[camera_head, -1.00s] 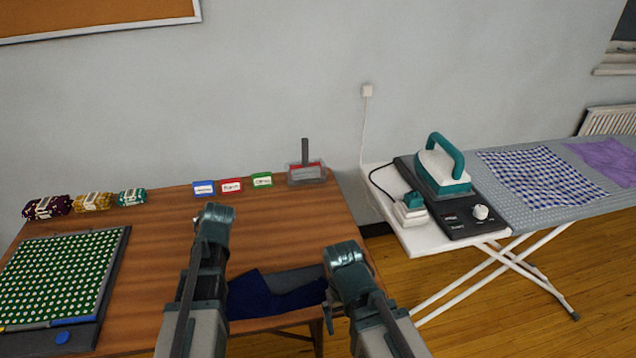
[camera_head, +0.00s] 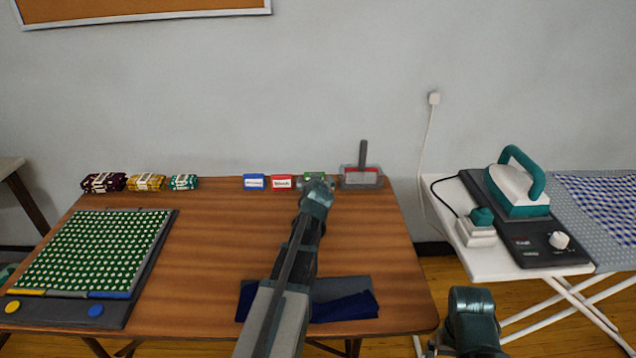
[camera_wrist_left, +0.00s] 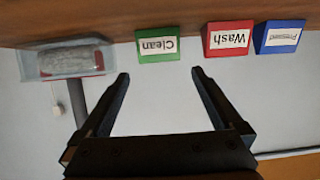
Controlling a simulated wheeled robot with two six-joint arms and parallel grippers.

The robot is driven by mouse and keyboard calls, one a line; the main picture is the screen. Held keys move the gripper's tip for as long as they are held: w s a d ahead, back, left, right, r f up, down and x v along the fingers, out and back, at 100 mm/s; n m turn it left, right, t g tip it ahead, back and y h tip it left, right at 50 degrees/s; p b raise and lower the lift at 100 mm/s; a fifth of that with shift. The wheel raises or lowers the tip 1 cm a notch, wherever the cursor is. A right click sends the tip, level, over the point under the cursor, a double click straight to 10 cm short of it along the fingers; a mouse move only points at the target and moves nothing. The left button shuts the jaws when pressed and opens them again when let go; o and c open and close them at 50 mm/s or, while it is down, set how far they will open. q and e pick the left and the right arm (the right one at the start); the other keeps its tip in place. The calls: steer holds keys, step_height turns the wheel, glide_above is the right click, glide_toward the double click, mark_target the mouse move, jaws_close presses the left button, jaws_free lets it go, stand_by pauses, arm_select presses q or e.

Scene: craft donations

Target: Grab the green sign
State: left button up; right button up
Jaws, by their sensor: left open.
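The green sign (camera_head: 311,176) stands near the back edge of the wooden table, partly hidden behind my left gripper (camera_head: 317,186) in the head view. In the left wrist view, which is upside down, the green sign (camera_wrist_left: 158,45) reads "Clean". My left gripper (camera_wrist_left: 162,82) is open there, with the sign ahead of and between its fingertips, apart from both and nothing held. My right gripper (camera_head: 472,308) is low at the right, beyond the table's right edge; its fingers do not show clearly.
A red sign (camera_head: 282,182) and a blue sign (camera_head: 254,182) stand left of the green one. Dark blue cloth (camera_head: 345,308) lies at the front edge. An ironing board (camera_head: 590,259) stands at right.

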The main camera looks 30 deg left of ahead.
arm_select(q)
steer(key=b+x, duration=0.2)
steer(key=x, duration=0.4)
steer(key=shift+w+a+f, duration=0.2)
steer(key=shift+w+f, duration=0.05)
steer(key=shift+w+a, duration=0.3)
steer(key=shift+w, duration=0.1)
steer(key=b+x, duration=0.1)
steer(key=x, duration=0.3)
steer(key=shift+w+a+b, duration=0.1)
steer(key=shift+w+b, duration=0.3)
steer(key=shift+s, duration=0.1)
steer(key=c, duration=1)
steer(key=shift+r+p, duration=0.25)
steer(key=shift+p, duration=0.05)
